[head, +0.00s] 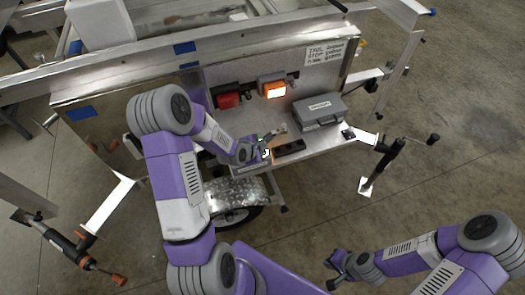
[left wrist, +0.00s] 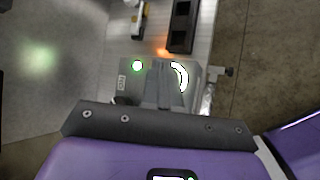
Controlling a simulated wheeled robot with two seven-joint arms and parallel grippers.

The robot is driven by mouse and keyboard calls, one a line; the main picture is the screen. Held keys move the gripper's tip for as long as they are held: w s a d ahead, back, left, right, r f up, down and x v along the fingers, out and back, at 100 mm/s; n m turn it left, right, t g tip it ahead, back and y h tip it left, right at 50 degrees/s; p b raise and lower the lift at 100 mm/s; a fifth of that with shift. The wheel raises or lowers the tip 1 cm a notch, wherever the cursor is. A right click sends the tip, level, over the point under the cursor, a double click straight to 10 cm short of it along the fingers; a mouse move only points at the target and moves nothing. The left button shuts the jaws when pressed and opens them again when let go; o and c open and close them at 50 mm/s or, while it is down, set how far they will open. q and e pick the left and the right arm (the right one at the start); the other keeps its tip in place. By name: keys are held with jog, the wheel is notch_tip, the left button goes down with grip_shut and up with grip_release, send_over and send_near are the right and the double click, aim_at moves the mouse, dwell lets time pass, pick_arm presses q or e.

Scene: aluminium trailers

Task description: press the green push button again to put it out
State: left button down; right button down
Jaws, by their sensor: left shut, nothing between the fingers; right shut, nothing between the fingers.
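The green push button (left wrist: 137,66) glows bright with a green rim on a grey box (left wrist: 130,90) in the left wrist view. My left gripper (left wrist: 161,64) is shut and empty, its fingers over the box just right of the button. I cannot tell whether the fingers touch the box. A white, green-edged arc (left wrist: 180,77) shines right of the fingers. In the head view my left gripper (head: 266,146) is over the trailer's shelf, with green glints beside it, and hides most of the box. My right gripper (head: 335,271) is shut and empty, low over the floor.
A red lamp (head: 228,99) and a lit orange lamp (head: 274,90) are on the back panel. A grey case (head: 319,111) stands on the shelf at right. A black strip with openings (head: 289,148) lies beside my left gripper.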

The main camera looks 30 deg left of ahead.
pick_arm(q)
jog(key=shift+f, duration=0.3)
dwell(0.5)
jog(key=shift+r+p, duration=0.3)
jog(key=shift+r, duration=0.45)
jog(key=shift+r, duration=0.1)
notch_tip(320, 180, up, 6)
jog(key=p, duration=0.4)
dwell(0.5)
